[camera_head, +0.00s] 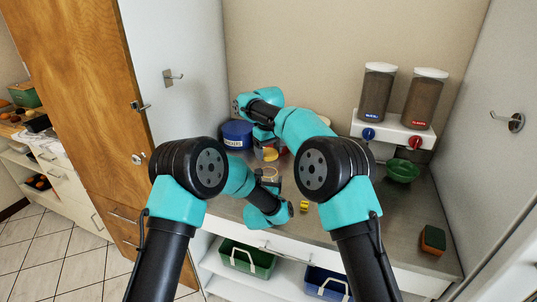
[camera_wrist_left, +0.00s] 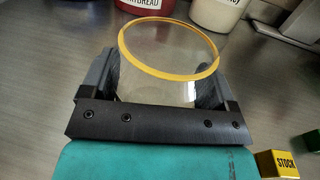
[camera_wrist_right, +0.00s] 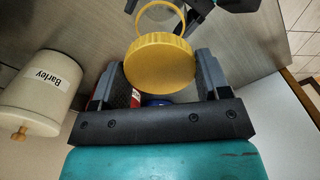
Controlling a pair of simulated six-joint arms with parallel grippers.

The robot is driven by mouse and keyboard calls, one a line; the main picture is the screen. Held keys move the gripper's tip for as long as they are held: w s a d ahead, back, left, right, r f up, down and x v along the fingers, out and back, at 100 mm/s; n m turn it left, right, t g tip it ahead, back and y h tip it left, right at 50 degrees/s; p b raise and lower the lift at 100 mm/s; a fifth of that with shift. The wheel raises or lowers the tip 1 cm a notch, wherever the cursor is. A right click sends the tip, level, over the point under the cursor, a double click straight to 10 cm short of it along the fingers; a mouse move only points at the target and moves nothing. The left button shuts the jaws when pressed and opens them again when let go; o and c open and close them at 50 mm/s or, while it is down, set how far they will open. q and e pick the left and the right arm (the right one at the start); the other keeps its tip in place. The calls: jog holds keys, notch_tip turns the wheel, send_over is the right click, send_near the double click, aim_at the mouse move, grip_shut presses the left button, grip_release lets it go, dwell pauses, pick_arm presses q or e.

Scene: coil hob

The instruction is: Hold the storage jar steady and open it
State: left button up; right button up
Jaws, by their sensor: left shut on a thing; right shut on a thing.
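The storage jar (camera_wrist_left: 165,85) is a clear, empty-looking cylinder with a yellow rim. It stands upright on the counter with its mouth uncovered in the left wrist view. My left gripper (camera_wrist_left: 158,90) is shut around its sides. In the head view the jar (camera_head: 269,173) is small and partly hidden by my arms. The round yellow lid (camera_wrist_right: 160,65) is between the fingers of my right gripper (camera_wrist_right: 160,82), which is shut on it. The lid is apart from the jar, whose yellow rim (camera_wrist_right: 180,14) shows beyond it in the right wrist view.
A cream Barley canister (camera_wrist_right: 38,95) is beside my right gripper. A blue canister (camera_head: 237,135) stands at the back. A yellow stock cube (camera_wrist_left: 278,163) lies near the jar. A green bowl (camera_head: 402,170) and a sponge (camera_head: 433,239) are to the right, with bare counter between.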

pick_arm(q)
jog(key=o, duration=1.6)
jog(key=shift+s, duration=0.1)
jog(key=s, duration=0.4)
jog(key=s+a, duration=0.1)
jog(key=s, duration=0.2)
jog(key=s+a, duration=0.1)
jog(key=s, duration=0.3)
jog(key=shift+s, duration=0.3)
